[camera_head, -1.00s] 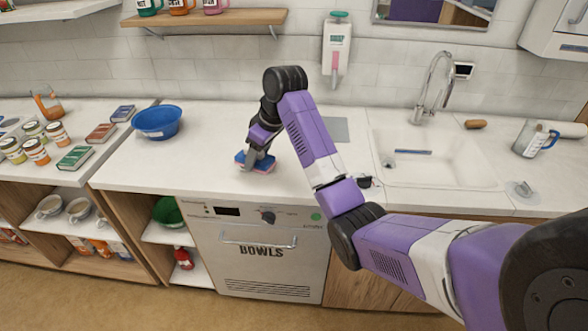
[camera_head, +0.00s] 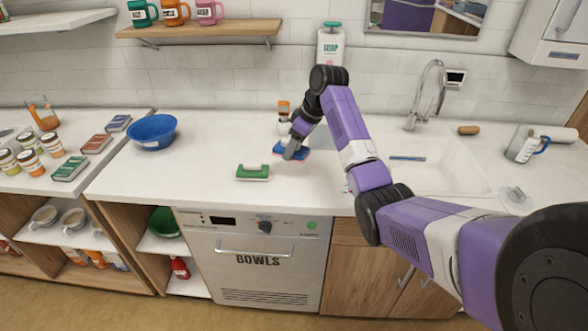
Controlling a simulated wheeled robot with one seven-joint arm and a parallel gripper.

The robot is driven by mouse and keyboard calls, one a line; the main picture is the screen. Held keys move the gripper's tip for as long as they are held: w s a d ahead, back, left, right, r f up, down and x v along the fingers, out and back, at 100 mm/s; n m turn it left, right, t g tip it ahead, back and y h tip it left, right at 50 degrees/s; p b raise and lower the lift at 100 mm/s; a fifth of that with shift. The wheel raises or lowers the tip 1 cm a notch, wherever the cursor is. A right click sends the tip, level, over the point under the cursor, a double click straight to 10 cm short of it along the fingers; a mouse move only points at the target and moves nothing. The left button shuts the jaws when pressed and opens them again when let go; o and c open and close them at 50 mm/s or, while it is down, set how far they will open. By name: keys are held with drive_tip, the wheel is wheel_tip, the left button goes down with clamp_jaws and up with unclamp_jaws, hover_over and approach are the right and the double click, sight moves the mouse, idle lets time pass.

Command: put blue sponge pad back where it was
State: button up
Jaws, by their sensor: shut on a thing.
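The blue sponge pad (camera_head: 279,149), with a pink layer along its lower side, is at the counter's middle. My gripper (camera_head: 291,152) is shut on it, and the fingers hide part of the pad. I cannot tell whether the pad touches the counter or is held just above it.
A green sponge pad (camera_head: 253,173) lies on the white counter (camera_head: 205,182) to the front left. An orange-topped bottle (camera_head: 284,112) stands just behind my gripper. A blue bowl (camera_head: 152,131) is to the left, and the sink (camera_head: 440,165) is to the right. The counter between bowl and green pad is clear.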

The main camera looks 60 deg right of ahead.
sight(304, 151)
wheel_tip(304, 151, down, 9)
drive_tip(key=shift+f+p, duration=0.1)
drive_tip(key=shift+p, duration=0.4)
drive_tip(key=shift+f, duration=0.15)
drive_tip(key=o, duration=1.3)
drive_tip(key=b+v, duration=0.1)
drive_tip(key=v, duration=1.1)
